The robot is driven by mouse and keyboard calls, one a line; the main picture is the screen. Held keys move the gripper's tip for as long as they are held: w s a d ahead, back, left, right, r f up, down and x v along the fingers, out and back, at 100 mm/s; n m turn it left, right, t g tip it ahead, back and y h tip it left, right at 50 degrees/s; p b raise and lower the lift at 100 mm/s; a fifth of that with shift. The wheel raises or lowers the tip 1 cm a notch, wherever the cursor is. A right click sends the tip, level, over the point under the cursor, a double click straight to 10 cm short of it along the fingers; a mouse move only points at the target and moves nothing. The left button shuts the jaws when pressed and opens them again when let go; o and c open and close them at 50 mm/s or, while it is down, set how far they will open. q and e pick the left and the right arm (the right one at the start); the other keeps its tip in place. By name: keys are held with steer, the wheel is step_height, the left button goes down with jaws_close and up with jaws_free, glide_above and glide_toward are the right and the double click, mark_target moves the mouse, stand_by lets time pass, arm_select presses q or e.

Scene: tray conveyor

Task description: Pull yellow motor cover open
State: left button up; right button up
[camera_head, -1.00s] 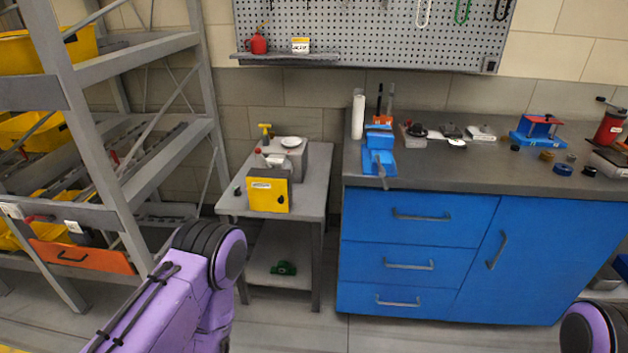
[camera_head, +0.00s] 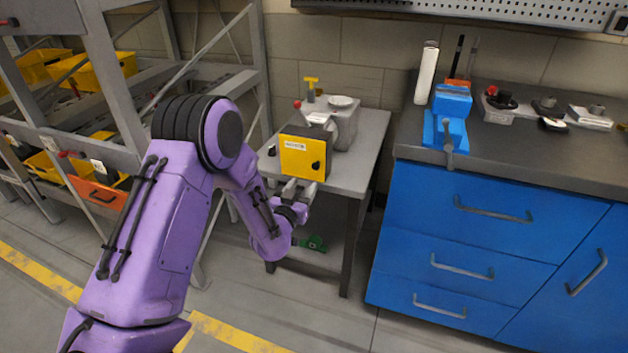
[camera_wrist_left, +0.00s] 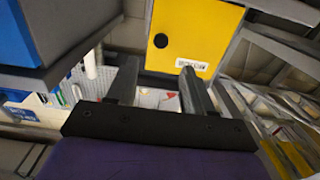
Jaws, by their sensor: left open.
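The yellow motor cover (camera_head: 303,154) is an upright panel with a white label and a black knob, on the front of a grey machine (camera_head: 341,124) on the small grey table. It looks shut against the machine. My left gripper (camera_head: 299,188) is just below and in front of the cover, near the table's front edge. In the left wrist view the cover (camera_wrist_left: 191,32) fills the upper middle, with the black knob (camera_wrist_left: 161,41) on its left. The two fingers (camera_wrist_left: 158,82) are spread apart with nothing between them. My right gripper is not in view.
A blue drawer cabinet (camera_head: 470,225) stands to the right. A grey rack (camera_head: 110,75) with yellow bins stands left. A green object (camera_head: 313,243) lies on the lower shelf.

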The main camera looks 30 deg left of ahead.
mark_target(315, 167)
arm_select(q)
steer(key=x, duration=1)
steer(key=shift+a, duration=0.1)
steer(key=shift+s, duration=0.1)
steer(key=shift+c, duration=0.3)
jaws_close()
